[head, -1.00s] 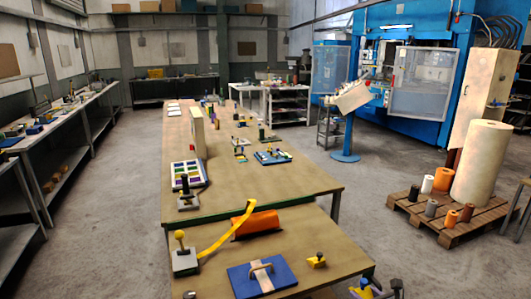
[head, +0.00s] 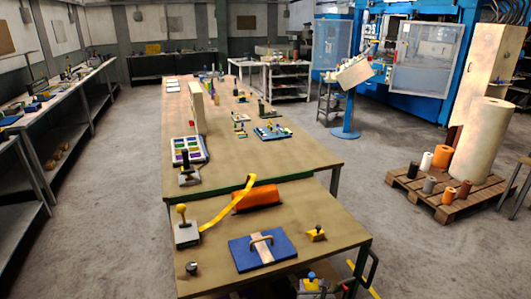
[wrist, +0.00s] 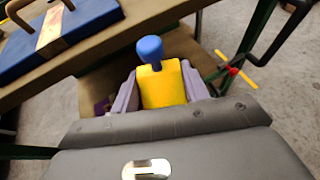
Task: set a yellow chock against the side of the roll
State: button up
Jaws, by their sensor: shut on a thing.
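An orange roll (head: 258,195) lies on the near table, with a yellow strap (head: 226,205) running from it to the left. A yellow chock with a dark knob (head: 316,235) stands on the table to the right of the roll. My gripper (head: 310,286) is at the table's front edge, low in the head view. It is shut on a yellow chock with a blue knob (wrist: 164,88), with a grey finger on each side of it. The held chock is apart from the roll. Its underside is hidden.
A blue plate with a handle (head: 262,250) lies on the table in front of the roll. A grey block with a yellow knob (head: 186,228) stands at the left, and a small dark knob (head: 192,268) near the front. Bare tabletop lies between them.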

jog(key=shift+s+a+f, duration=0.2)
jog(key=shift+s+f, duration=0.05)
jog(key=shift+s, duration=0.15)
jog(key=s+f, duration=0.2)
jog(key=s, duration=0.6)
jog(key=shift+d+f, duration=0.25)
jog(key=shift+f, duration=0.1)
jog(key=shift+a, duration=0.1)
